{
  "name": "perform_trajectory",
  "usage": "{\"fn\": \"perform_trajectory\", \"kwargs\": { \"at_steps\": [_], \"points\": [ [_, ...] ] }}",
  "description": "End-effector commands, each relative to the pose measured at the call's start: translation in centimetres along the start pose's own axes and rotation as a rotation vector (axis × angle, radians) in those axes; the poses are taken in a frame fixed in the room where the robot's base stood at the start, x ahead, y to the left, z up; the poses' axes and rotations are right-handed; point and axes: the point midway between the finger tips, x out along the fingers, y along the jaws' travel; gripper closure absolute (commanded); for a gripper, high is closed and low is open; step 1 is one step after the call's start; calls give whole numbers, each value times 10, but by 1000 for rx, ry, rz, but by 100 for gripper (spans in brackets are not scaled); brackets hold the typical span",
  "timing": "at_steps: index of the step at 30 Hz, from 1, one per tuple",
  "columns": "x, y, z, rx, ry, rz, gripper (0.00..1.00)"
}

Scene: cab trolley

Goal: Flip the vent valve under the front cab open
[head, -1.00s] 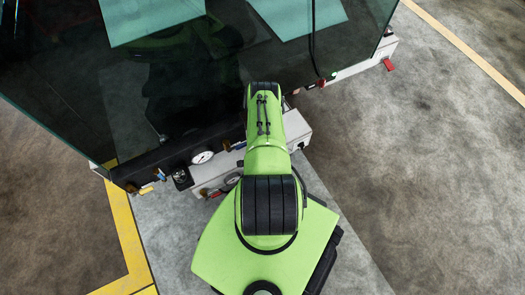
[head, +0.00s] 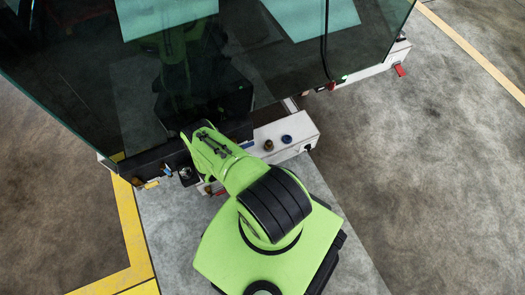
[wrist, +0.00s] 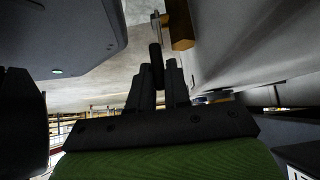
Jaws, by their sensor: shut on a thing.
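In the wrist view, my gripper (wrist: 157,76) points away from the camera, its two dark fingers closed around a thin dark lever (wrist: 155,58). Just beyond the fingertips is a brass-coloured fitting (wrist: 181,32) that looks like the vent valve's body; whether the lever joins it is hard to tell. In the head view my arm reaches to the lower edge of the dark glass front cab (head: 105,75), and my gripper is hidden there. The valve's open or closed state cannot be read.
Small brass fittings (head: 152,185) and a black knob (head: 186,174) sit along the cab's lower edge, left of my arm. A white box (head: 300,128) with two round knobs is to the right. A red part (head: 400,70) is far right. Open floor lies right.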

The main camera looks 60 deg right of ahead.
Motion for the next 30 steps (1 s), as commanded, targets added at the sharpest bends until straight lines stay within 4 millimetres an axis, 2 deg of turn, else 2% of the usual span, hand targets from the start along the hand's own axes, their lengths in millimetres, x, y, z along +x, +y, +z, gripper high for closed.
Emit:
{"fn": "perform_trajectory", "kwargs": {
  "at_steps": [12,27,28,30],
  "points": [
    [-8,-1,8,-1,168,-2,100],
    [-9,-1,8,1,185,1,100],
    [-9,-1,8,1,185,1,82],
    [-9,-1,8,1,184,1,71]
  ]
}}
